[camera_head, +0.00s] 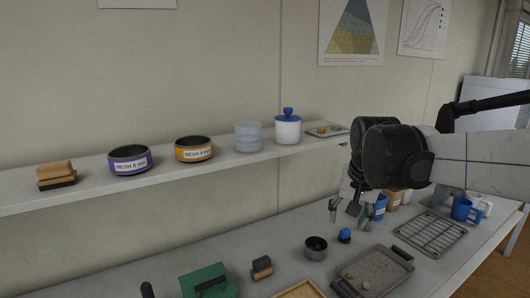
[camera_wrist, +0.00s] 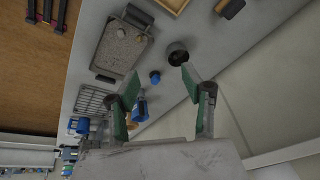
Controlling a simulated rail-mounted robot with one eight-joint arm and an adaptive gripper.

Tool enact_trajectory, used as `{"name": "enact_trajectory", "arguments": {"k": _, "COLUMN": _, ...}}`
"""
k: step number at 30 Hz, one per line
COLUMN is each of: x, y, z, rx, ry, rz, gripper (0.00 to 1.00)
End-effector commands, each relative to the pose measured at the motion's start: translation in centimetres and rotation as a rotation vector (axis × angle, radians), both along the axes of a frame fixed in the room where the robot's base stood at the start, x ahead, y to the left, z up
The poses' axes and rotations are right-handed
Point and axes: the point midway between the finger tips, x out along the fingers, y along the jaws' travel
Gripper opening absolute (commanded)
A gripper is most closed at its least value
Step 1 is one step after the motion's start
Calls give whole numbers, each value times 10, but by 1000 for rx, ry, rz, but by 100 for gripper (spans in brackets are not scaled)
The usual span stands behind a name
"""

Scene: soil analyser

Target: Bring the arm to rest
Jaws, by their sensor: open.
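My gripper (camera_head: 346,207) hangs at the end of my arm over the back of the lower bench, right of the picture's middle in the head view. In the wrist view its two green-padded fingers (camera_wrist: 158,84) are spread apart with nothing between them. Below the fingers stand a small dark metal cup (camera_head: 316,248) and a small blue-topped piece (camera_head: 344,236). In the wrist view the cup (camera_wrist: 177,53) lies beyond the right fingertip and the blue piece (camera_wrist: 155,77) shows between the fingertips. Both look apart from the fingers.
The upper shelf (camera_head: 222,161) holds a brush (camera_head: 56,174), a purple sieve (camera_head: 129,159), an orange sieve (camera_head: 194,149), clear stacked cups (camera_head: 248,136) and a blue-lidded jar (camera_head: 287,128). The bench holds a soil tray (camera_head: 376,272), a wire rack (camera_head: 431,232), a blue mug (camera_head: 462,209) and a green box (camera_head: 209,281).

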Motion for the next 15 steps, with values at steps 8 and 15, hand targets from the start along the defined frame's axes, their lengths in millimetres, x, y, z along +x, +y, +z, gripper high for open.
{"name": "enact_trajectory", "arguments": {"k": 8, "x": -74, "y": 0, "z": -1, "rx": -32, "ry": -97, "rz": 84, "gripper": 44}}
{"name": "enact_trajectory", "arguments": {"k": 15, "x": -133, "y": 0, "z": -16, "rx": -67, "ry": -181, "rz": 155, "gripper": 44}}
